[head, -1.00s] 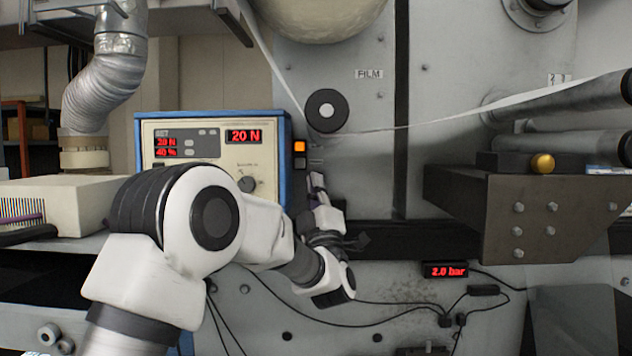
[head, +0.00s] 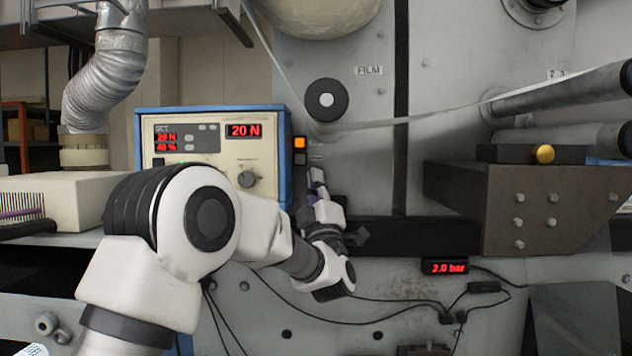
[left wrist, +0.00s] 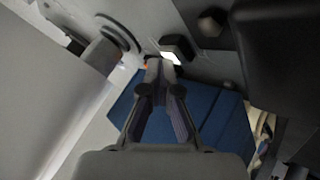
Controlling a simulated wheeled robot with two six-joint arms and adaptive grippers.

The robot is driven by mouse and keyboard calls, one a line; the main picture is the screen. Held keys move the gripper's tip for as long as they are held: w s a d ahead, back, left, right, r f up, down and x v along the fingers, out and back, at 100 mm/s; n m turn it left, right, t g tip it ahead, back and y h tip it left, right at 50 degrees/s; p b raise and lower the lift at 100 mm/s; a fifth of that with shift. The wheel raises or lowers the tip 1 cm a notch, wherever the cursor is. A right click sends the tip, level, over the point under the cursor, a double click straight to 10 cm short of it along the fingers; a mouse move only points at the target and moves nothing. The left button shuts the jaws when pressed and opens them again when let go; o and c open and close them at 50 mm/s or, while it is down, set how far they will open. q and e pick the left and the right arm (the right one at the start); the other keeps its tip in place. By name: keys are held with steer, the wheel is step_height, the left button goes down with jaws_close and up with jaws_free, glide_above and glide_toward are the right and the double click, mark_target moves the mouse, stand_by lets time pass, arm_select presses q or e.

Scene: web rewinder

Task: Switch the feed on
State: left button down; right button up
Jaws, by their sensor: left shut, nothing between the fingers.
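An orange lit button (head: 300,143) is on the machine wall, just right of the blue-cased control box (head: 288,165). A dark unlit button (head: 300,158) sits directly below it. I cannot read any label marking the feed switch. My left gripper (head: 316,172) is shut and empty, its fingertips just below and right of the dark button. In the left wrist view the closed fingertips (left wrist: 160,66) are close to a small black block (left wrist: 178,46) with a bright white patch. A sliver of orange shows beside the tips. Contact cannot be told. My right gripper is not in view.
A roller (head: 326,100) with film is above my gripper. A dark bracket block (head: 530,208) juts out at right. A 2.0 bar display (head: 445,268) and cables are below.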

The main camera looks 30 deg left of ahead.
arm_select(q)
steer(key=shift+s+d, duration=0.1)
steer(key=shift+s, duration=0.05)
steer(key=s+d+b, duration=0.3)
steer(key=s+b, duration=0.1)
steer(key=s, duration=0.1)
stand_by(0.4)
stand_by(0.4)
